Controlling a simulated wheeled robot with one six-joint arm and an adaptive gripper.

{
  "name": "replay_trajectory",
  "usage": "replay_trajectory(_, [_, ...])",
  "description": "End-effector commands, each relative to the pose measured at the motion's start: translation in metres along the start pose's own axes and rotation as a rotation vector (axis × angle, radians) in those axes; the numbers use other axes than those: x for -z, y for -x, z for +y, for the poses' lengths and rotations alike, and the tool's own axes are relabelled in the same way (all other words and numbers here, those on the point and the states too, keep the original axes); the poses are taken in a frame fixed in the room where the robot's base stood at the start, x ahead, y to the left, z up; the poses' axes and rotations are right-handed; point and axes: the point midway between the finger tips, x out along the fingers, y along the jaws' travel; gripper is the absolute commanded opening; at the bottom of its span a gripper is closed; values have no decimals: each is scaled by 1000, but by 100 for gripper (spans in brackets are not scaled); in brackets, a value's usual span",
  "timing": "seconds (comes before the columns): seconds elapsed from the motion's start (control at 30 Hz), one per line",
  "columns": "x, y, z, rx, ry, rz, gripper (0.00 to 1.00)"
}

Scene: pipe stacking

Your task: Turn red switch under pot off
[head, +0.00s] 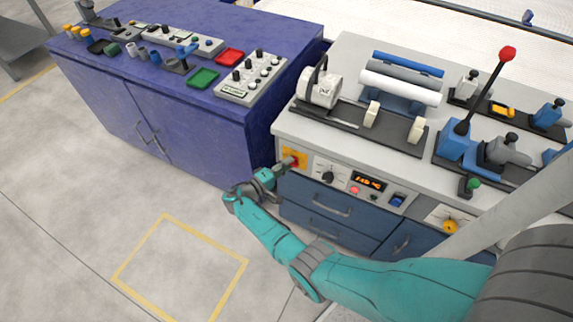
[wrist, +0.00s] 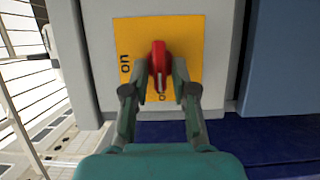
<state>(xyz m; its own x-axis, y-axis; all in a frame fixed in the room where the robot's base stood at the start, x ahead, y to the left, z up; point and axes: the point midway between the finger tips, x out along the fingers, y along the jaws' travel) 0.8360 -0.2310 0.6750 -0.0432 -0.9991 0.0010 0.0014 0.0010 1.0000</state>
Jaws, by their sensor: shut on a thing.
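The red switch (wrist: 158,62) sits on a yellow plate (wrist: 185,30) on a light panel in the wrist view. An "on" label shows at the plate's left, and part of another label shows below the switch. My gripper (wrist: 160,75) has a finger on each side of the switch and is shut on it. In the head view the yellow plate (head: 289,153) is at the left end of the grey bench's front panel, with my gripper (head: 289,162) at it. The switch is mostly hidden there. No pot can be made out.
Right of the plate are a black knob (head: 328,177), an orange display (head: 368,183) and a blue switch (head: 397,200). The bench top (head: 300,128) carries a motor, pipes and levers. A blue cabinet (head: 190,110) stands to the left. The floor in front is clear.

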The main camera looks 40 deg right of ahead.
Motion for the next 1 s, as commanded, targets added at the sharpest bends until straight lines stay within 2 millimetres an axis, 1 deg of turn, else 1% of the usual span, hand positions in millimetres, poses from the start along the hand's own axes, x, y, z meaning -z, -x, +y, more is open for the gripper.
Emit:
replay_trajectory(0.03, [0,-4,0,-1,4,-3,0])
replay_trajectory(0.47, [0,-4,1,-5,12,-3,0])
replay_trajectory(0.5, [0,-4,1,-5,12,-4,29])
replay_trajectory(0.53, [0,-4,1,-5,12,-3,36])
replay_trajectory(0.57, [0,-4,1,-5,12,-4,39])
replay_trajectory(0.87, [0,0,0,-5,12,-2,39])
replay_trajectory(1.0, [1,12,0,-5,12,-1,39])
